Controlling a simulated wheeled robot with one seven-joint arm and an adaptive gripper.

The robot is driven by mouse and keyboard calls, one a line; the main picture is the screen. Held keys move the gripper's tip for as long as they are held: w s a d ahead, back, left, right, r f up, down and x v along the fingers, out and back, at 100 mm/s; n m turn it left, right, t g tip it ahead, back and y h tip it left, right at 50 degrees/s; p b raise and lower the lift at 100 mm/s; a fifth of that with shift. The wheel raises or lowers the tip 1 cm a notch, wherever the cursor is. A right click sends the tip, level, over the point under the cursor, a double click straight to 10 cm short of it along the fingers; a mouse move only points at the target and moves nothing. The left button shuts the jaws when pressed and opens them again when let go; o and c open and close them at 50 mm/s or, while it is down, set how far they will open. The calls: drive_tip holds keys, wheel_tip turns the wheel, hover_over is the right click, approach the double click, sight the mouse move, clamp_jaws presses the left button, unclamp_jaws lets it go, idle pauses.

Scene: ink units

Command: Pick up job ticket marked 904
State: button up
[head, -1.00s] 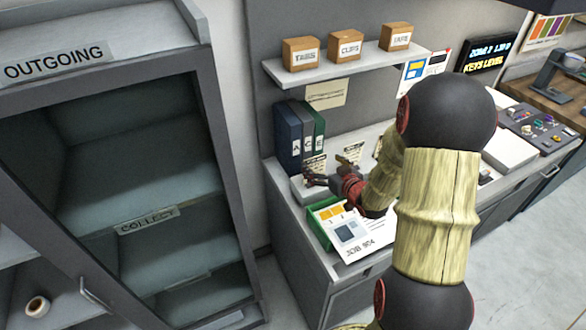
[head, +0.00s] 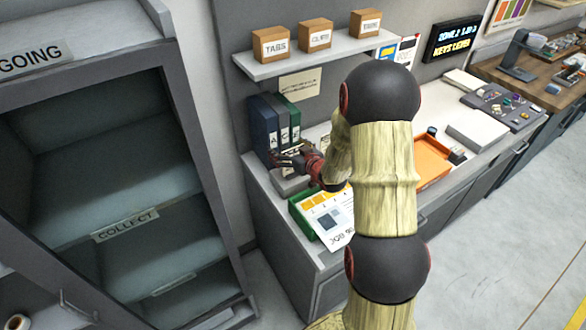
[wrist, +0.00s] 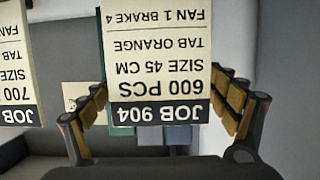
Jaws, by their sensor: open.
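The job ticket marked 904 (wrist: 160,55) fills the middle of the wrist view. It is a cream card, upside down there, with a dark JOB 904 band and lines such as 600 PCS and SIZE 45 CM. My gripper (wrist: 158,88) is open, with one finger on each side of this ticket; I cannot tell whether they touch it. In the head view my gripper (head: 287,158) is at the back left of the counter, in front of the binders, and the ticket cannot be made out there.
A second job ticket (wrist: 17,65) is close on the left in the wrist view. Dark binders (head: 265,127) stand behind my gripper. A green tray (head: 303,218) with a printed JOB 904 sheet (head: 328,212) lies in front. An orange tray (head: 435,160) is to the right. A shelf (head: 300,62) hangs above.

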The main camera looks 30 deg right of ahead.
drive_tip(key=shift+c, duration=0.8)
drive_tip(key=c, duration=1.7)
drive_tip(key=shift+c, duration=0.5)
